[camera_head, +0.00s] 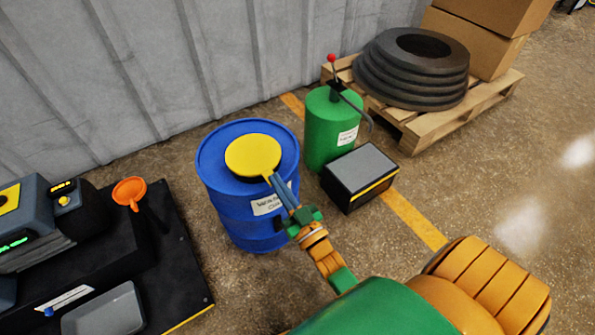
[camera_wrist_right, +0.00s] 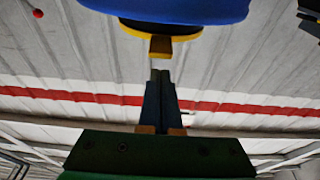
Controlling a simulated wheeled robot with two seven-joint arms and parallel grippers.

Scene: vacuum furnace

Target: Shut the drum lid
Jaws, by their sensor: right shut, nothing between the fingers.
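The blue drum (camera_head: 236,205) stands upright on the floor near the wall. Its round yellow lid (camera_head: 250,152) lies about flat over the top, with a small tab towards me. I cannot tell whether it is fully seated. My right gripper (camera_head: 274,180) is shut and empty, its fingertips at the lid's tab. In the right wrist view, which is upside down, the fingertips (camera_wrist_right: 160,74) point at the orange-yellow tab (camera_wrist_right: 160,47), close to or touching it. The drum (camera_wrist_right: 190,8) and lid edge (camera_wrist_right: 132,28) show at the top. My left gripper is out of view.
A green canister (camera_head: 325,135) with a red-knobbed lever and a dark box (camera_head: 360,172) stand right of the drum. A black bench (camera_head: 170,270) with an orange funnel (camera_head: 130,188) is at left. A pallet (camera_head: 425,130) with rings and cartons stands at back right.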

